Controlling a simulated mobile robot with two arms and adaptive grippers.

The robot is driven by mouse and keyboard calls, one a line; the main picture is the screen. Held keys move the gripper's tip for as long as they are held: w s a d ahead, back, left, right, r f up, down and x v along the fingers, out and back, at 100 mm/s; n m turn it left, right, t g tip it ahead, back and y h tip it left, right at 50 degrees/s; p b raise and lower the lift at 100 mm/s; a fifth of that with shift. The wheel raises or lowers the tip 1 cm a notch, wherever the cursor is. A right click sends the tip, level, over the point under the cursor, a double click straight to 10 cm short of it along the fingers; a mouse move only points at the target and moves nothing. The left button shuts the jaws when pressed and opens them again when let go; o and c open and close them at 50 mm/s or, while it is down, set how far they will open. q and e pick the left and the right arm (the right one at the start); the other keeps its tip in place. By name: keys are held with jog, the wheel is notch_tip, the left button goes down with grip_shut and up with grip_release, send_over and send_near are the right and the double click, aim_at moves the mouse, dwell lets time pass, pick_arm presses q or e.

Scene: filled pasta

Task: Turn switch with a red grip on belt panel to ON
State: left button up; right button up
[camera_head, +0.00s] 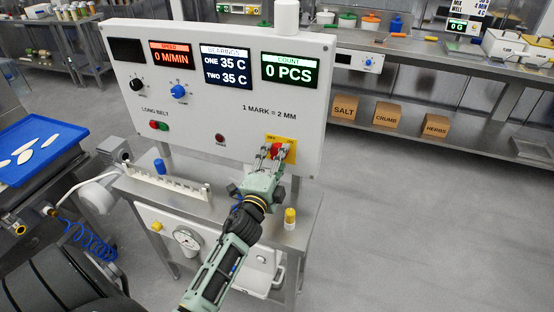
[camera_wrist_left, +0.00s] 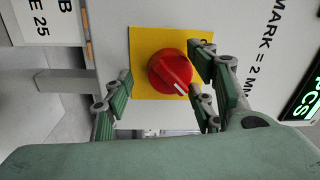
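The red grip switch (camera_head: 276,148) sits on a yellow plate (camera_head: 291,154) at the lower right of the white belt panel (camera_head: 215,112). The wrist view shows the red knob (camera_wrist_left: 169,71) and the yellow plate (camera_wrist_left: 144,43) close up. A white line on the knob points to the lower right in that view. My left gripper (camera_head: 272,155) is at the switch. Its fingers (camera_wrist_left: 163,88) are open on both sides of the knob, with a gap on the left; contact on the right is unclear. The plate's lettering is too small or covered to read surely.
The panel also bears a black knob (camera_head: 137,84), a blue knob (camera_head: 179,91), red and green buttons (camera_head: 158,125) and displays; the count reads 0 PCS. A yellow-capped bottle (camera_head: 290,218) stands on the ledge beside my left arm. Open floor lies to the right.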

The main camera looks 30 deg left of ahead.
pick_arm(q)
jog(key=shift+r, duration=0.2)
jog(key=v, duration=1.2)
jog(key=shift+f, duration=0.15)
